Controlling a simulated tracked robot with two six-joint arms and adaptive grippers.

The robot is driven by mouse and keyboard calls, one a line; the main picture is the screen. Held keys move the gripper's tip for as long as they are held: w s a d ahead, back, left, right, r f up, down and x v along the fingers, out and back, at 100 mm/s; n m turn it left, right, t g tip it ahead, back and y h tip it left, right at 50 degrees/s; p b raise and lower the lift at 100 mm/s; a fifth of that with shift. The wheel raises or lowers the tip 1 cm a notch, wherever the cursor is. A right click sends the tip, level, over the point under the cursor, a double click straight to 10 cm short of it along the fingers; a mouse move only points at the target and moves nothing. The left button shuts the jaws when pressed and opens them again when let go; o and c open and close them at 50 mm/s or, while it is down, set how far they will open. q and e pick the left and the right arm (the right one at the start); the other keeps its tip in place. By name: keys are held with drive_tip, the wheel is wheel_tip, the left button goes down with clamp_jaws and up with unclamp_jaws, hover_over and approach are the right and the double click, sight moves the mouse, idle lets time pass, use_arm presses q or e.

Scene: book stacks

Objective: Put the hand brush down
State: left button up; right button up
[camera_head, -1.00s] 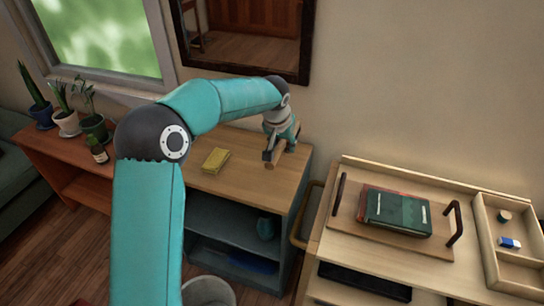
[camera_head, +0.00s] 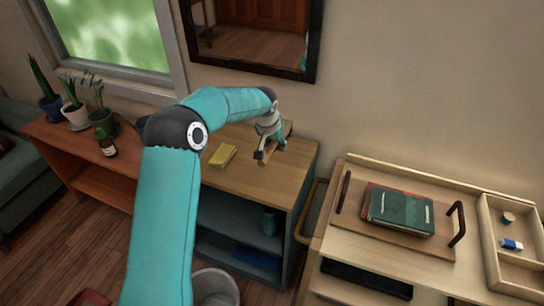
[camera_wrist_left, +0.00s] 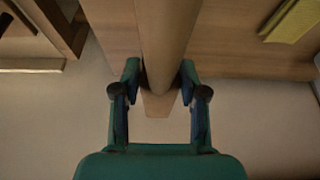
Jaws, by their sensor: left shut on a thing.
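My left gripper (camera_head: 268,150) is over the right part of the wooden cabinet top (camera_head: 238,178). It is shut on the hand brush (camera_head: 264,161), of which a pale wooden part shows. In the left wrist view, the two fingers (camera_wrist_left: 160,88) close on both sides of the long wooden handle (camera_wrist_left: 165,35). The bristles are not visible. I cannot tell whether the brush touches the cabinet top. My right gripper is not in view.
A yellow cloth or pad (camera_head: 222,155) lies left of the gripper on the cabinet top. Potted plants (camera_head: 76,116) and a dark bottle (camera_head: 106,143) stand further left. At right, a cart (camera_head: 335,248) carries a tray with books (camera_head: 398,211). The cabinet's front top is clear.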

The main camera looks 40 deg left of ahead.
use_arm(q)
wheel_tip(320, 180, down, 6)
drive_tip(key=shift+r+p, duration=0.1)
drive_tip(key=shift+p, duration=0.25)
drive_tip(key=shift+f, duration=0.45)
drive_tip(key=o, duration=1.2)
